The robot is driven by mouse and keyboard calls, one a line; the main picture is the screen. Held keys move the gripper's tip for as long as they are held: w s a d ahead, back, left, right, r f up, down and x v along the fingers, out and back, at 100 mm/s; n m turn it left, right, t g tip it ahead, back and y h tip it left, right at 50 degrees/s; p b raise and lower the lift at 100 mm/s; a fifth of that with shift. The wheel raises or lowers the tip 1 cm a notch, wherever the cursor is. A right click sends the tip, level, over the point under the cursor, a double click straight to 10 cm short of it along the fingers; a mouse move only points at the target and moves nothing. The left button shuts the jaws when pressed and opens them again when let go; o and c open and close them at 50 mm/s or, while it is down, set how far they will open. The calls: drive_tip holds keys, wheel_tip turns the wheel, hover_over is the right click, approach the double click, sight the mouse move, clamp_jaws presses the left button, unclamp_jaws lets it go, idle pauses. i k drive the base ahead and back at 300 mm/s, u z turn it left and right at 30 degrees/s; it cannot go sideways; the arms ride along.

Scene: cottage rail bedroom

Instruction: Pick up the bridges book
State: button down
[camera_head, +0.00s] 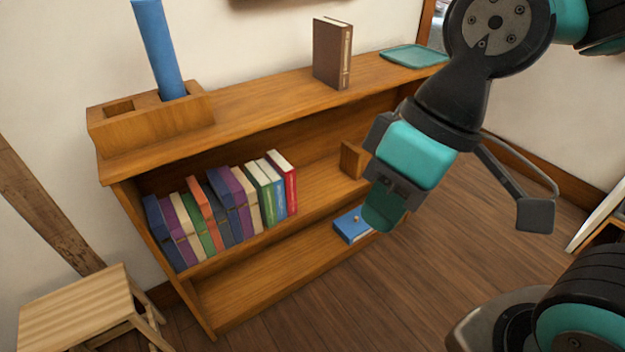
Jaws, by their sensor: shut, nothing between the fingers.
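Several upright books stand in a row on the middle shelf, among them a red one (283,180) at the right end and a blue one (163,232) at the left end. A brown book (331,54) stands upright on the top board. A blue book or box (352,226) lies flat on the bottom shelf. I cannot read any title, so I cannot tell which is the bridges book. My gripper (384,210) is shut and empty, pointing down in front of the right part of the bookcase. It hides part of the shelves behind it.
The wooden bookcase (250,119) holds a wooden block (150,122) with a blue cylinder (158,50) and a teal tray (414,56) on top. A wooden bookend (352,160) stands on the middle shelf. A stool (75,308) stands at left. Floor is clear in front.

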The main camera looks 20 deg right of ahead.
sight(332, 38)
drive_tip(key=u, duration=0.2)
drive_tip(key=k, duration=0.3)
drive_tip(key=z, duration=0.9)
drive_tip(key=i, duration=1.3)
drive_tip(key=u, duration=0.15)
